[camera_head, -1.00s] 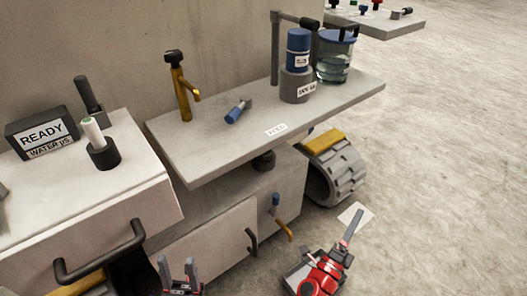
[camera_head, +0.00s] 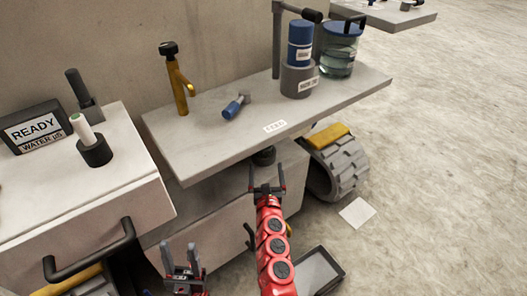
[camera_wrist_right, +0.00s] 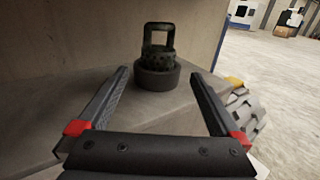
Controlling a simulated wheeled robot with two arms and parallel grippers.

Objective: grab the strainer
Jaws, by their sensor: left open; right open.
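The strainer appears to be the dark, holed piece with a square loop handle in the right wrist view (camera_wrist_right: 158,48). It stands upright in or on a round dark base (camera_wrist_right: 158,77) on a grey ledge. In the head view only a dark part (camera_head: 263,157) shows below the shelf's front edge; the shelf hides the rest. My right gripper (camera_head: 267,178) is open and empty, pointing at it from the front. In the wrist view the strainer lies ahead, between the lines of the fingers (camera_wrist_right: 160,82), apart from both. My left gripper (camera_head: 181,255) is open and empty, low in front of the cabinet.
A grey shelf (camera_head: 190,155) overhangs the strainer. It carries a yellow tap (camera_head: 174,85), a blue-handled tool (camera_head: 233,107), a blue cylinder (camera_head: 300,42) and a water jar (camera_head: 338,55). A wheel (camera_head: 340,168) stands right. A drawer handle (camera_head: 90,262) juts out left.

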